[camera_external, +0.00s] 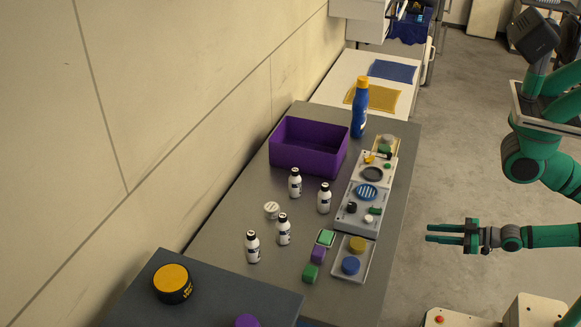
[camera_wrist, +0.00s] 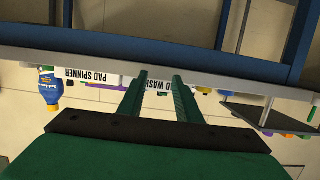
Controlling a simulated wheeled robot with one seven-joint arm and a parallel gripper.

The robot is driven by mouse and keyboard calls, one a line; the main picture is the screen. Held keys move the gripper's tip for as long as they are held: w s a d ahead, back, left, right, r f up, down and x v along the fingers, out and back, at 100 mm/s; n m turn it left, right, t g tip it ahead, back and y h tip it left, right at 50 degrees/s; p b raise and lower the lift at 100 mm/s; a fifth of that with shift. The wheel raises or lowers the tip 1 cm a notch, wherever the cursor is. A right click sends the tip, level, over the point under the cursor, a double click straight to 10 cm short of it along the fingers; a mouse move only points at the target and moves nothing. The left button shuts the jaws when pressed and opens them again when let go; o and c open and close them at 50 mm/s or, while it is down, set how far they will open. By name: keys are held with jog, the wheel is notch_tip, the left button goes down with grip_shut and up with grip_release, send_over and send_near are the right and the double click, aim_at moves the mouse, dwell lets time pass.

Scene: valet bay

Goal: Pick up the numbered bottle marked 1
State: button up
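Several small white bottles with black caps stand upright on the grey table (camera_external: 225,215): one near the purple bin (camera_external: 294,185), one to its right (camera_external: 323,200), one lower in the middle (camera_external: 283,232) and one at the lower left (camera_external: 252,249). Their dark label marks are too small to read, so I cannot tell which is marked 1. My gripper (camera_external: 428,233) is out to the right of the table, over the floor, with its fingers pointing left toward it. In the wrist view my gripper (camera_wrist: 160,77) is open and empty, facing the table's edge.
A purple bin (camera_external: 290,163) and a blue bottle (camera_external: 360,108) stand farther back. Trays with pads (camera_external: 341,218), colored blocks (camera_external: 311,272) and a round white tin (camera_external: 272,209) surround the bottles. A dark raised surface (camera_external: 225,285) holds a yellow-topped jar (camera_external: 172,283).

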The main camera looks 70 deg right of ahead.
jog(key=o, duration=0.3)
